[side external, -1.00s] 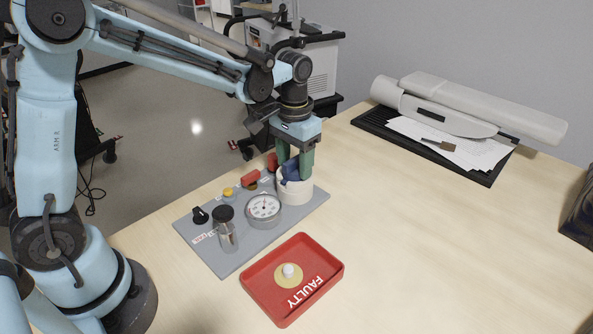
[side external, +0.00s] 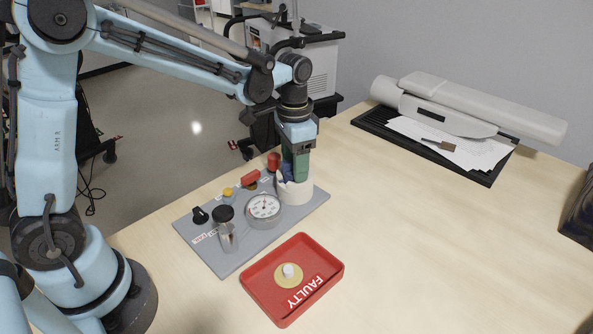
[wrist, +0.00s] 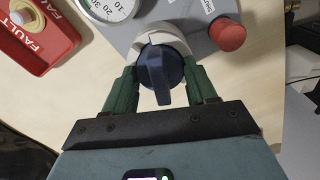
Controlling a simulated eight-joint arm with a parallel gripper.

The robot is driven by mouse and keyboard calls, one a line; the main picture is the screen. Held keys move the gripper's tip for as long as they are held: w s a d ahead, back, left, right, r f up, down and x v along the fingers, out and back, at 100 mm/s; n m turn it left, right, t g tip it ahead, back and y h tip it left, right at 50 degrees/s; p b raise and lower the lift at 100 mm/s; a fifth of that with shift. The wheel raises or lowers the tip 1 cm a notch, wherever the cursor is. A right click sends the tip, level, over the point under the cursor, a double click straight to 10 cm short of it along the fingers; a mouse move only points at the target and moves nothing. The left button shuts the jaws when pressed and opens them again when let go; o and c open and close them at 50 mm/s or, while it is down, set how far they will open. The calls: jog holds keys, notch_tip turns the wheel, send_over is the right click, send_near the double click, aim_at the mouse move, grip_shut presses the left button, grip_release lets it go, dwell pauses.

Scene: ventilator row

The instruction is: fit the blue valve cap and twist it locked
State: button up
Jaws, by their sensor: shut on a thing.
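The blue valve cap (side external: 287,171) sits in the top of the white round housing (side external: 296,193) on the grey panel. My gripper (side external: 297,164) points straight down over the housing, its green fingers shut on the cap. In the wrist view my gripper (wrist: 161,80) has one finger on each side of the cap (wrist: 158,70), whose raised bar points toward the wrist. The white housing (wrist: 165,41) shows beyond the cap. I cannot tell whether the cap is fully seated or locked.
The grey panel (side external: 235,254) also carries a dial gauge (side external: 264,208), a metal cylinder (side external: 228,237), a black knob (side external: 200,215) and a red button (side external: 273,160). A red FAULTY tray (side external: 262,305) holds a tan disc (side external: 288,276).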

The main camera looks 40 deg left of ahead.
jog(key=m, duration=0.4)
jog(key=shift+m, duration=0.3)
dwell(0.3)
jog(key=o, duration=1.1)
jog(key=shift+r, duration=3.5)
